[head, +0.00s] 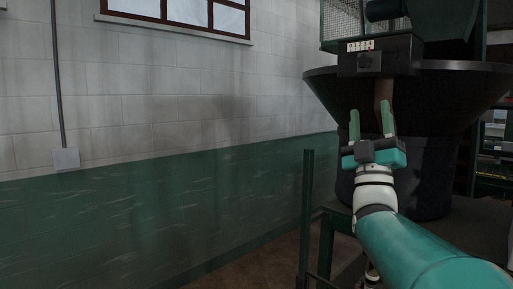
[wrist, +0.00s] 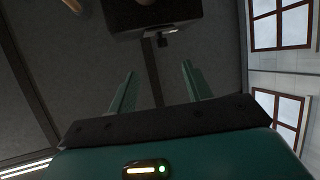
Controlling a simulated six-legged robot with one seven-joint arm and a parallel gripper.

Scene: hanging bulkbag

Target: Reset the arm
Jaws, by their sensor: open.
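My gripper (head: 371,124) is open, with its two green fingers pointing up and apart. Nothing shows between the fingers in the wrist view (wrist: 157,88). In the head view it stands in front of a large black hopper (head: 325,86) with a wide rim. A brown strip (head: 384,92) hangs down behind the right finger. I cannot tell how far the fingers are from the hopper or strip.
A white and green block wall (head: 150,130) runs along the left, with a window (head: 190,15) and a conduit box (head: 66,158). A green metal post (head: 306,215) stands left of my arm. Shelves (head: 492,150) stand at the far right. The space before the wall looks clear.

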